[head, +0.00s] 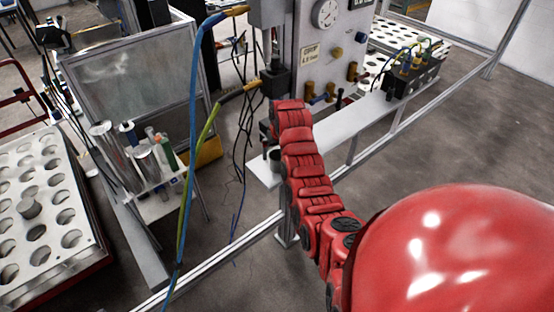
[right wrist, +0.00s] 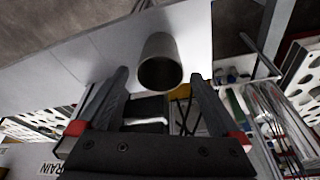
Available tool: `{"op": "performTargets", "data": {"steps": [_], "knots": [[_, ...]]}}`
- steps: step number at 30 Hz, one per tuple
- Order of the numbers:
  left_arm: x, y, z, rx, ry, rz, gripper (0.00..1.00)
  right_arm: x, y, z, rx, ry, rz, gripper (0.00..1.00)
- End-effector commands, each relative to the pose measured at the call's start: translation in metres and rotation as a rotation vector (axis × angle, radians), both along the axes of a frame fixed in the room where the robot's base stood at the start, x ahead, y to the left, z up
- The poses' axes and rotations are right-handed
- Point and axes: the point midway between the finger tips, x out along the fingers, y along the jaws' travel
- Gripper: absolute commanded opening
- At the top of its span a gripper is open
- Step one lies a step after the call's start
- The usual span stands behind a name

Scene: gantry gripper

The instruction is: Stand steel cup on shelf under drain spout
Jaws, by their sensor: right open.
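The steel cup (right wrist: 160,48) stands on the pale shelf (right wrist: 90,50) in the right wrist view, its dark mouth facing my camera. In the head view the cup (head: 275,157) shows small at the shelf's (head: 262,172) near left end, partly hidden by my arm. My right gripper (right wrist: 160,77) is open, one finger on each side of the cup in the picture; contact is not visible. In the head view the right gripper (head: 267,143) is mostly hidden by my red arm. I cannot clearly single out the drain spout; brass fittings (head: 322,94) sit low on the panel. My left gripper is out of view.
A gauge panel (head: 310,30) stands behind the shelf. A black block (head: 275,82) hangs above my gripper. Blue and yellow hoses (head: 193,130) hang left of it. A holed tray (head: 45,225) is far left, and steel cylinders (head: 146,162) stand on a side rack.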

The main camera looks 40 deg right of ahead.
Motion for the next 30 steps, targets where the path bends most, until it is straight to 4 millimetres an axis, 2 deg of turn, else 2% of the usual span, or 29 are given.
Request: {"op": "performTargets", "data": {"steps": [6,9,12,30], "knots": [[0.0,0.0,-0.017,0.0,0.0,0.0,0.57,-0.009,0.003,0.034,-0.003,-0.005,0.001,1.0],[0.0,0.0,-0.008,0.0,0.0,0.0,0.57,-0.014,0.004,0.054,-0.001,-0.001,0.0,1.0],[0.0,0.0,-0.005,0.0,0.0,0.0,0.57,-0.017,0.005,0.062,-0.001,0.0,0.0,1.0],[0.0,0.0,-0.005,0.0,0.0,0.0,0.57,-0.019,0.006,0.066,0.001,0.002,0.0,1.0]]}}
